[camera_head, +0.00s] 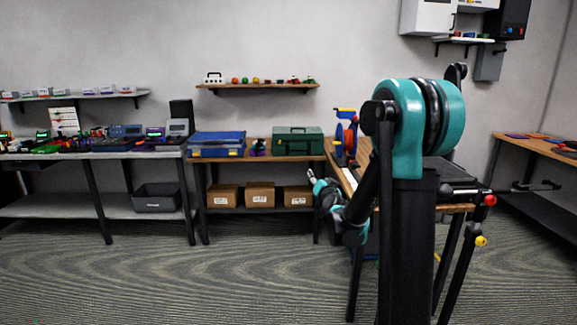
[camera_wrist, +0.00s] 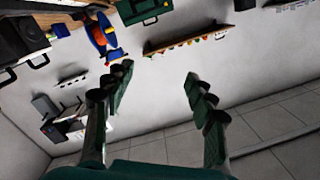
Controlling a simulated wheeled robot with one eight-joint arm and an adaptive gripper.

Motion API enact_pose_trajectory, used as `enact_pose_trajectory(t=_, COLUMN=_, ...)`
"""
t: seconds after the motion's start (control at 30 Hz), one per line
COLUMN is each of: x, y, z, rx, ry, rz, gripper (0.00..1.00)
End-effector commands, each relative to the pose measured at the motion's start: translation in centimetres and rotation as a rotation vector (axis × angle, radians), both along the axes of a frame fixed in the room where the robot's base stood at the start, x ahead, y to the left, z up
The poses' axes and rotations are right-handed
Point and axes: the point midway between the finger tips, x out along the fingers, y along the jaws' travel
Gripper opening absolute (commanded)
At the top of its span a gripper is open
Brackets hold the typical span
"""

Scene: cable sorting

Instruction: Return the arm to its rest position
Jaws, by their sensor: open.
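My gripper (camera_wrist: 157,80) shows in the wrist view with its two dark green and black fingers spread wide apart. Nothing is between the fingers; the grey wall lies beyond them. In the head view my teal and black arm (camera_head: 400,125) rises at the right of centre, and its lower links bend down and left. The far end of the arm shows small beside the workbench's left edge. The finger details there are too small to tell.
A workbench (camera_head: 462,207) stands behind my arm, with a blue, red and yellow reel (camera_head: 346,137) on it. A green toolbox (camera_head: 297,141) and a blue case (camera_head: 216,144) sit on the back bench. Cardboard boxes (camera_head: 260,195) are below. Floor at the left front is clear.

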Motion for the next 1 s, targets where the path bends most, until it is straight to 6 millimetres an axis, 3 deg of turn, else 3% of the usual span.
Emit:
enact_pose_trajectory(t=0.17, x=-7.2, y=0.4, z=-3.2, rx=-0.137, ry=0.214, rz=0.106, gripper=0.56)
enact_pose_trajectory(t=0.33, x=-15.3, y=-0.5, z=-7.7, rx=-0.264, ry=0.440, rz=0.177, gripper=0.56)
enact_pose_trajectory(t=0.6, x=-30.4, y=-4.2, z=-15.4, rx=-0.435, ry=0.829, rz=0.227, gripper=0.56)
enact_pose_trajectory(t=0.7, x=-35.1, y=-5.6, z=-17.5, rx=-0.478, ry=0.949, rz=0.227, gripper=0.56)
enact_pose_trajectory(t=0.83, x=-39.3, y=-7.0, z=-19.2, rx=-0.511, ry=1.057, rz=0.222, gripper=0.56)
enact_pose_trajectory(t=1.0, x=-41.2, y=-7.6, z=-19.9, rx=-0.524, ry=1.109, rz=0.218, gripper=0.56)
